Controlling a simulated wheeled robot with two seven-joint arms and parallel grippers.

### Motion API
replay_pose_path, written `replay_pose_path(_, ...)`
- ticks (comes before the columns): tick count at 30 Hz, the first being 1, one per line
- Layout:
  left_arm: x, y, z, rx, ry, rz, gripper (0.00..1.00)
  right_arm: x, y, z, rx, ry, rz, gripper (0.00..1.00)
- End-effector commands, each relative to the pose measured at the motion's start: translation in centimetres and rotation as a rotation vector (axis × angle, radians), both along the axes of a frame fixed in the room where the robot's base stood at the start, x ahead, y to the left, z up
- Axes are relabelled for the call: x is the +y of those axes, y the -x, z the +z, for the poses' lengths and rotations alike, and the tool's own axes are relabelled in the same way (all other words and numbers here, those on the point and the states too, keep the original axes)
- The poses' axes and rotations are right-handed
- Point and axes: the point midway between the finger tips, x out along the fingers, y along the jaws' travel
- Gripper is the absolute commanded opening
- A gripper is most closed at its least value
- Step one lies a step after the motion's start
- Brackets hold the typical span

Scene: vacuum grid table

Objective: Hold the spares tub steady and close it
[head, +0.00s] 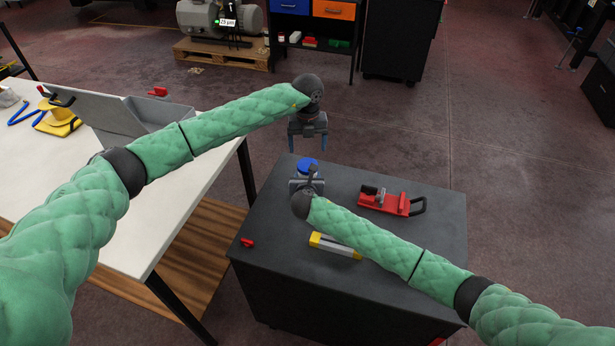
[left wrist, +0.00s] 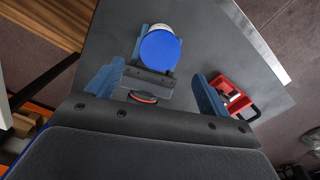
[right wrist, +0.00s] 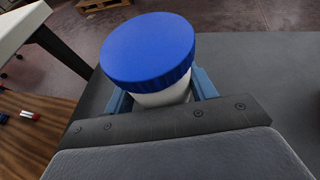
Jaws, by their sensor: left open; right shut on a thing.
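The spares tub is a white round tub with a blue lid (head: 308,165). It stands on the dark cabinet top (head: 436,205). In the right wrist view the blue lid (right wrist: 148,48) sits on the white tub body (right wrist: 165,95); I cannot tell whether it is fully tight. My right gripper (right wrist: 160,100) is shut on the tub body, one finger on each side. My left gripper (head: 308,148) is open and empty, above and behind the tub, pointing down. In the left wrist view the lid (left wrist: 160,50) shows beyond the open left fingers (left wrist: 163,88).
A red clamp-like tool (head: 392,202) lies right of the tub. The white table (head: 150,225) at left holds a grey bin (head: 105,118).

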Motion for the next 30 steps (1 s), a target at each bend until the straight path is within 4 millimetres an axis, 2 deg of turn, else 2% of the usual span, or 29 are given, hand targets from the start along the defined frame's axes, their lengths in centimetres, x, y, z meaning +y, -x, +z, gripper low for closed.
replay_pose_path(5,0.0,0.0,-1.5,0.001,0.0,0.001,0.8,0.0,0.0,0.0,-0.001,0.0,0.0,0.0)
replay_pose_path(18,-0.1,0.0,-7.0,0.001,0.001,0.0,0.8,0.0,0.0,0.1,-0.001,0.0,0.0,0.0)
replay_pose_path(29,0.0,0.0,-7.7,0.0,0.0,0.0,0.8,0.0,0.0,0.0,-0.001,0.0,0.0,0.0)
replay_pose_path(30,0.0,0.0,-7.7,0.0,0.0,0.0,0.74,0.0,0.0,0.0,-0.001,0.0,0.0,0.0)
